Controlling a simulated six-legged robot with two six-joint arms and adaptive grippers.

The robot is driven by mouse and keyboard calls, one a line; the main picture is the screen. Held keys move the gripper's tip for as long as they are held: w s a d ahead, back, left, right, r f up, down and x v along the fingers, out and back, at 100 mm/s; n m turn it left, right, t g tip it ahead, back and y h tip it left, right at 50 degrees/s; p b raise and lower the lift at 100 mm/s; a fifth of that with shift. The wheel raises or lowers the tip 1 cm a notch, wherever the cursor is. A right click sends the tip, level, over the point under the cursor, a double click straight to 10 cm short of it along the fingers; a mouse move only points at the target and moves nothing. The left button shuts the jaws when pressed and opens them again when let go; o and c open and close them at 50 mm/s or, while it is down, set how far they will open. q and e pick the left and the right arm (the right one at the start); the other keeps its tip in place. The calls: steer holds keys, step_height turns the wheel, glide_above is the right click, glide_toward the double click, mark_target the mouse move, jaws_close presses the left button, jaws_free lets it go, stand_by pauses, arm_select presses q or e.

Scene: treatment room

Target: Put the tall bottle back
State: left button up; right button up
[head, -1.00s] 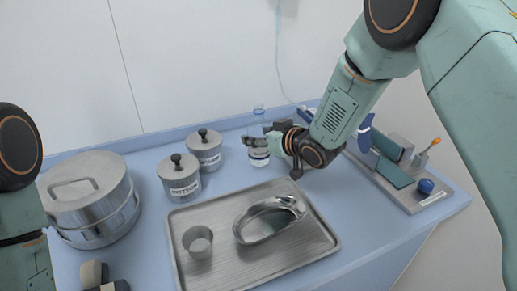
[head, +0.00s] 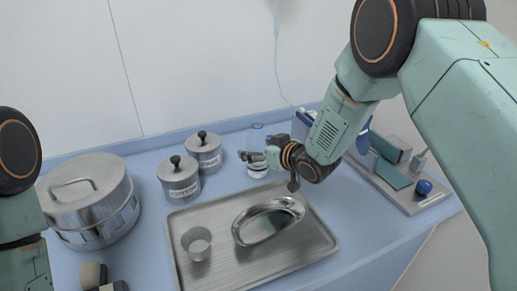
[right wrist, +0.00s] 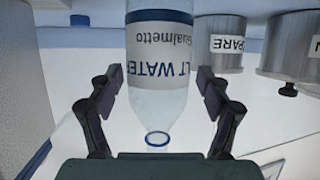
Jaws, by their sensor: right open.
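The tall clear bottle (head: 258,172), with a blue-and-white label, stands upright on the blue counter behind the tray, right of the two lidded jars. My right gripper (head: 252,158) is in front of it and hides its middle. In the right wrist view the bottle (right wrist: 162,100) shows upside down, label lettering inverted, with its blue-ringed mouth nearest the camera. The open fingers of my right gripper (right wrist: 158,92) are on either side of it, with gaps to both. The bottle's base is outside the wrist view. My left arm shows at the left edge; its gripper is not visible.
A metal tray (head: 300,262) holds a small cup (head: 197,244) and a kidney dish (head: 268,222). Two lidded jars (head: 180,186) (head: 204,156) stand close left of the bottle. A large steel drum (head: 90,200) is farther left. A rack (head: 410,198) stands at right.

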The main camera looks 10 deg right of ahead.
steer(key=shift+w, duration=0.1)
steer(key=v, duration=1.2)
steer(key=shift+p, duration=0.35)
